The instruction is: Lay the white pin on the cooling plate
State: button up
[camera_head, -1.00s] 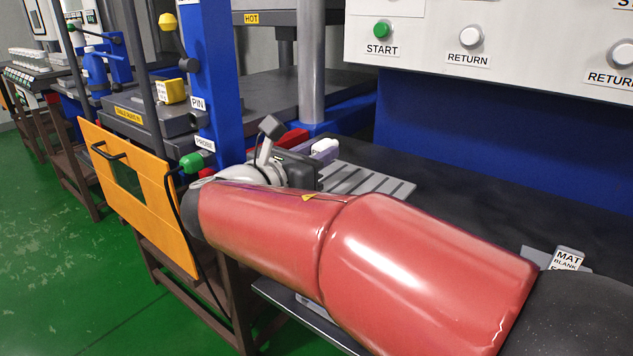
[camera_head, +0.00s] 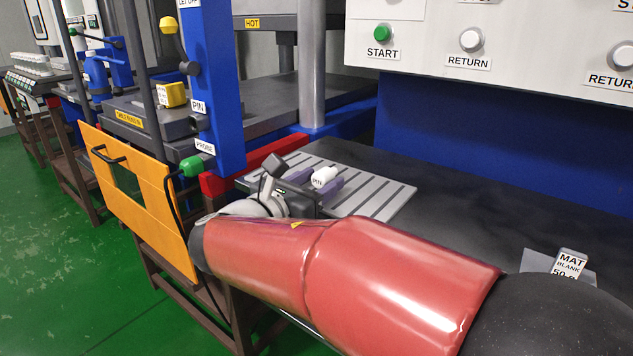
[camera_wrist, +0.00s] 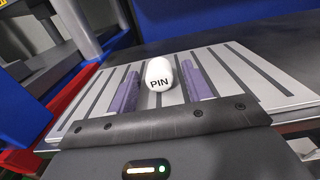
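The white pin (camera_head: 324,176), marked PIN, shows over the slotted grey cooling plate (camera_head: 384,196) in the head view. In the wrist view the pin (camera_wrist: 159,74) lies between my two purple fingers, with a narrow gap on each side. My gripper (camera_head: 318,183) is open around the pin, low over the plate. The plate (camera_wrist: 245,75) spreads beneath and beyond the fingers in the wrist view. The pin appears to rest on the plate, but its underside is hidden. My arm and gripper body cover the plate's near left part.
A blue post (camera_head: 215,85) with PIN and PROBE labels stands to the left, with a green-ended probe (camera_head: 191,166) and an orange door (camera_head: 135,195). A MAT BLANK block (camera_head: 570,264) sits at the right. The dark bench behind the plate is clear.

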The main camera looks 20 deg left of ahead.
jog(key=shift+r, duration=0.2)
jog(key=v, duration=1.2)
jog(key=shift+a+f, duration=0.1)
jog(key=shift+f, duration=0.05)
